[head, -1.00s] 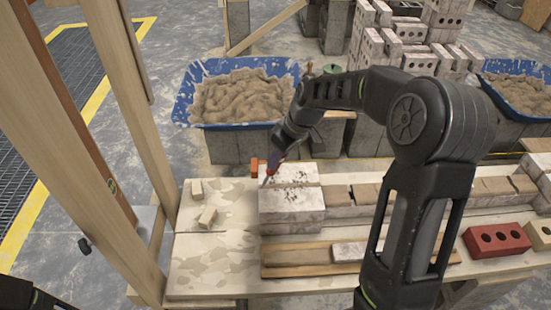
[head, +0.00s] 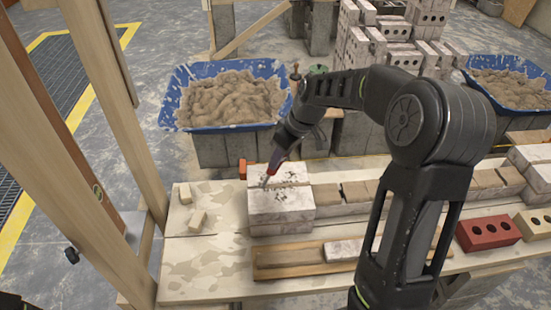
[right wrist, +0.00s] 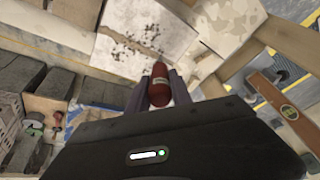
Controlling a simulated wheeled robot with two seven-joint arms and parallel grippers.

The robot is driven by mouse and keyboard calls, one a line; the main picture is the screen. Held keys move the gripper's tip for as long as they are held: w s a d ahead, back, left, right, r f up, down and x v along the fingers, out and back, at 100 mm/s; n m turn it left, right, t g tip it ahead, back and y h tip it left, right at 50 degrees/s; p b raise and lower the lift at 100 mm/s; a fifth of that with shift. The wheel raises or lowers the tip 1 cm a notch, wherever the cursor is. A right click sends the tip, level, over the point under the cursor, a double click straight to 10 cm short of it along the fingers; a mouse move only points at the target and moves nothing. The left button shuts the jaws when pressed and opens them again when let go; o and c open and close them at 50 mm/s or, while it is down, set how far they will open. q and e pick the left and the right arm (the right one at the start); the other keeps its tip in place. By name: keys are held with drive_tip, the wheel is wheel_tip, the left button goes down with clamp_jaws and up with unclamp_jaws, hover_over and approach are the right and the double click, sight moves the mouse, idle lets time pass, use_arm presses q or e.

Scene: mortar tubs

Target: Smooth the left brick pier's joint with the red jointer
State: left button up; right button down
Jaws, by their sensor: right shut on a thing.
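The left brick pier (head: 280,212) is pale, mortar-smeared brick at the left end of the low wall on the bench. Dark specks lie on its top around a joint line. My right gripper (head: 278,158) is shut on the red jointer (head: 271,168), just above the pier's top. The jointer points down, its tip at or very near the joint; I cannot tell if it touches. In the right wrist view the red handle (right wrist: 160,86) sits between the two fingers, with the specked brick top (right wrist: 145,40) beyond. My left gripper is out of view.
A red brick (head: 487,232) is at right. A blue mortar tub (head: 180,112) stands behind. Timber posts (head: 98,60) rise at left.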

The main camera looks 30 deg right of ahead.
drive_tip(key=shift+s+d+f, duration=0.15)
drive_tip(key=shift+d, duration=0.15)
drive_tip(key=shift+s+d, duration=0.25)
drive_tip(key=shift+d, duration=0.2)
drive_tip(key=shift+s+d, duration=0.2)
drive_tip(key=shift+d, duration=0.25)
drive_tip(key=shift+d+b, duration=0.1)
drive_tip(key=shift+b, duration=0.25)
drive_tip(key=shift+s+d, duration=0.45)
drive_tip(key=shift+d, duration=0.4)
drive_tip(key=shift+b, duration=0.3)
drive_tip(key=shift+s+d, duration=0.25)
drive_tip(key=shift+d, duration=0.25)
drive_tip(key=shift+s+d, duration=0.2)
drive_tip(key=shift+d, duration=0.3)
